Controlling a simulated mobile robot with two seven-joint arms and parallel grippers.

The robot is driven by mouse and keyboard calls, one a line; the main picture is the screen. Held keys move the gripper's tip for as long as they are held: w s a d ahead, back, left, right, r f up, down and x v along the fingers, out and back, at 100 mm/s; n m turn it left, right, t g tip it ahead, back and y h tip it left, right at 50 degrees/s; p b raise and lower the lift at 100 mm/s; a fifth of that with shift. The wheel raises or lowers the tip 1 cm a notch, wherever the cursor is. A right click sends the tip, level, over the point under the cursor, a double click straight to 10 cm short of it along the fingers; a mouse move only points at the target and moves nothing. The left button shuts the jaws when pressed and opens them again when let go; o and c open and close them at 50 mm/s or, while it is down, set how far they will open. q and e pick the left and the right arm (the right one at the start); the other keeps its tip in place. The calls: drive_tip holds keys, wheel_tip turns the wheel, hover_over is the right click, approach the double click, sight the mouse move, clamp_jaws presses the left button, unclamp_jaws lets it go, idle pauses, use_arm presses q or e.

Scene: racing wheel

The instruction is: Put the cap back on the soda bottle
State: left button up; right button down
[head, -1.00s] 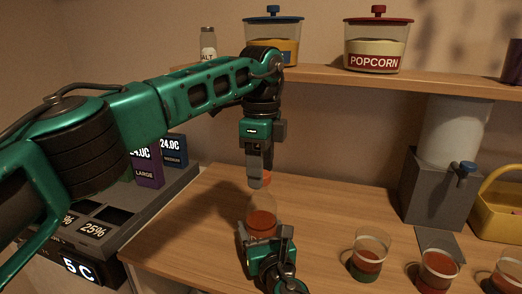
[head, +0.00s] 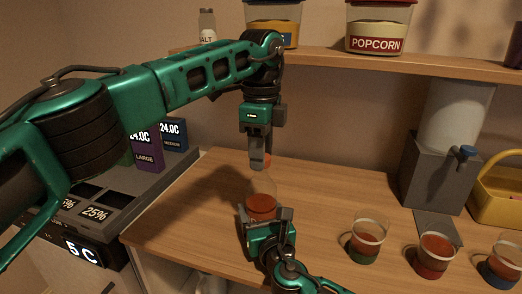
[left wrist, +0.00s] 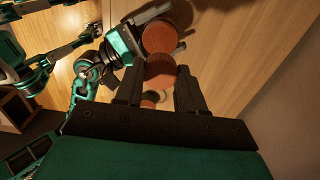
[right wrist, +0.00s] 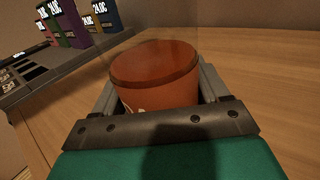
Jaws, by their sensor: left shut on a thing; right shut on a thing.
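The bottle fills the space between the fingers in the right wrist view (right wrist: 155,78). A small gap seems to separate cap and bottle top; the clear neck is hard to make out.
Several cups of red liquid (head: 368,240) stand on the counter (head: 325,200) at the right. Behind them are a grey dispenser (head: 437,170) and a yellow basket (head: 500,195). A shelf (head: 400,62) with a popcorn jar (head: 376,35) runs above. A grey display unit (head: 120,205) is at left.

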use_arm(q)
drive_tip(key=m, duration=1.3)
drive_tip(key=shift+m, duration=0.3)
drive_tip(key=m, duration=0.3)
drive_tip(key=shift+m, duration=0.3)
drive_tip(key=m, duration=0.3)
drive_tip(key=shift+m, duration=0.4)
drive_tip(key=m, duration=1.3)
drive_tip(key=shift+f, duration=0.1)
drive_tip(key=o, duration=1.2)
